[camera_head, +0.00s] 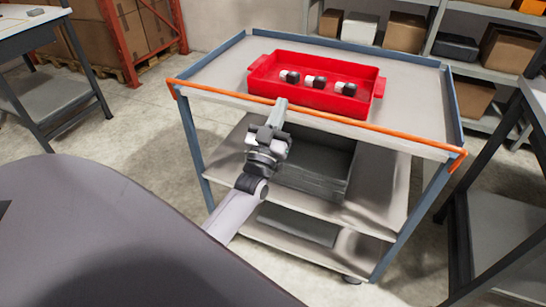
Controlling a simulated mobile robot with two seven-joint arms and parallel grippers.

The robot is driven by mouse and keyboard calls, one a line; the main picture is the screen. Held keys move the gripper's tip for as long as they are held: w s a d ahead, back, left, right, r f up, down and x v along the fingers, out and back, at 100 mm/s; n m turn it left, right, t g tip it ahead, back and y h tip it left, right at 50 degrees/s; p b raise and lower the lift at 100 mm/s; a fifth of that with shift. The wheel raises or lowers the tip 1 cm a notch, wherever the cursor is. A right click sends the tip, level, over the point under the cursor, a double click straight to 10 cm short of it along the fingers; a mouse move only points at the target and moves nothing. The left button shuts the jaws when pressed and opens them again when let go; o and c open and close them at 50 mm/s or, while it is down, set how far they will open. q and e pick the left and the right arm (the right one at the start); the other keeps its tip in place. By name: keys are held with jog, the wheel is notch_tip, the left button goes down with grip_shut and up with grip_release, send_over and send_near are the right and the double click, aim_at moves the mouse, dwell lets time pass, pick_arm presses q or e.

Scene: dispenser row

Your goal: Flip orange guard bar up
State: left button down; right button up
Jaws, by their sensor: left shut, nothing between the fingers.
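The orange guard bar (380,131) runs along the front edge of the cart's top shelf (415,95), with short bent ends at both front corners. It lies level with the shelf edge. My left gripper (281,103) is shut and empty. Its fingertips overlap the bar left of its middle and hide a short piece of it. I cannot tell whether they touch the bar. My right gripper is not in view.
A red tray (312,100) with several small black and white items (316,81) stands on the top shelf behind the bar. A grey bin (310,175) sits on the shelf below. Blue posts (399,230) frame the cart. A dark-framed table (500,235) stands close at right.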

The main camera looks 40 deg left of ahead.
pick_arm(q)
jog(key=shift+w+a+r, duration=0.1)
jog(key=shift+w+r, duration=0.1)
jog(key=shift+w, duration=0.25)
jog(key=shift+h, duration=0.3)
